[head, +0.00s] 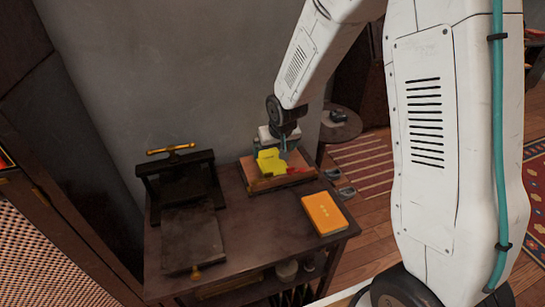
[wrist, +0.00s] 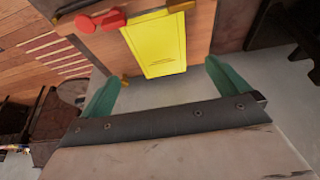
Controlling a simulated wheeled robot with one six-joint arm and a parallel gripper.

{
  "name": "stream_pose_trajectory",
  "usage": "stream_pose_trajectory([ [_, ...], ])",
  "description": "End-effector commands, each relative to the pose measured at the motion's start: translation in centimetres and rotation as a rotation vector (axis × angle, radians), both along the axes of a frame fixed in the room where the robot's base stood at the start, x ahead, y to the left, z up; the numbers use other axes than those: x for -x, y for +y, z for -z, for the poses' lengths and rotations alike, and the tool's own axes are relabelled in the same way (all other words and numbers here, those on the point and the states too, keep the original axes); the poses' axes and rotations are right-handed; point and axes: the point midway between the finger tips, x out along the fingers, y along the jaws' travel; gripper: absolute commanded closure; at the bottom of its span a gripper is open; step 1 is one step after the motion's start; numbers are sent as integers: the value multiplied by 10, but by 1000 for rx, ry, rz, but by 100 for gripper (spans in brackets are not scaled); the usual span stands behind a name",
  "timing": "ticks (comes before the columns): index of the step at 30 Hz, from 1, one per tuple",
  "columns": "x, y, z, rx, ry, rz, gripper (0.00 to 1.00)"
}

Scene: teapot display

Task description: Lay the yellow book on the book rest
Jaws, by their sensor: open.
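The yellow book (head: 270,163) rests on the wooden book rest (head: 262,184) on the dark table. In the wrist view the yellow book (wrist: 157,45) lies against the brown wood of the rest (wrist: 205,22), with a small brass piece at its upper corner. My gripper (head: 282,147) is just behind and above the book in the head view. In the wrist view my gripper (wrist: 160,78) is open, its green fingers apart on either side of the book's near edge. Nothing is held between them. Whether a finger touches the book cannot be told.
A red object (wrist: 100,20) lies on the rest beside the book. An orange book (head: 323,213) lies at the table's front right. A dark press with a brass handle (head: 172,150) stands at the left. The dark table (head: 255,240) is bare in the middle front. A grey wall is behind.

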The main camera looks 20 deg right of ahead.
Motion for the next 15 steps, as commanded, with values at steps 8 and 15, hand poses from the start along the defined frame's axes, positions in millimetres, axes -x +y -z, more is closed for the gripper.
stream_pose_trajectory([
  [8,15,0,-36,0,-1,0,0],
  [15,19,0,-43,0,1,0,0],
])
